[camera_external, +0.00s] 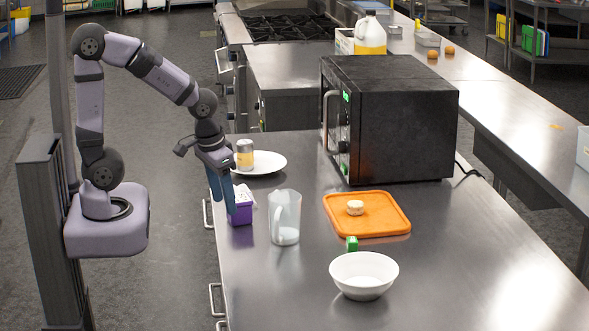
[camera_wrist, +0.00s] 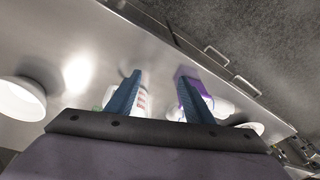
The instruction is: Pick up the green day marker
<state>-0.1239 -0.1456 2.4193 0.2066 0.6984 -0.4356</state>
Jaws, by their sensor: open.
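The green day marker (camera_external: 352,244) is a small green block on the steel counter, between the white bowl and the orange board in the external view. In the wrist view only a bit of green shows beside the left finger, too small to be sure it is the marker. My gripper (camera_external: 225,206) is open and empty, its blue fingers pointing down by the purple carton at the counter's left edge. It is well left of the marker. Both fingers also show in the wrist view (camera_wrist: 159,78).
A clear pitcher (camera_external: 285,218) stands between my gripper and the marker. The purple carton (camera_external: 240,208) is beside my fingers. A white bowl (camera_external: 364,276) and an orange board (camera_external: 377,222) flank the marker. A plate (camera_external: 266,167) with a can and a black microwave (camera_external: 400,120) stand behind.

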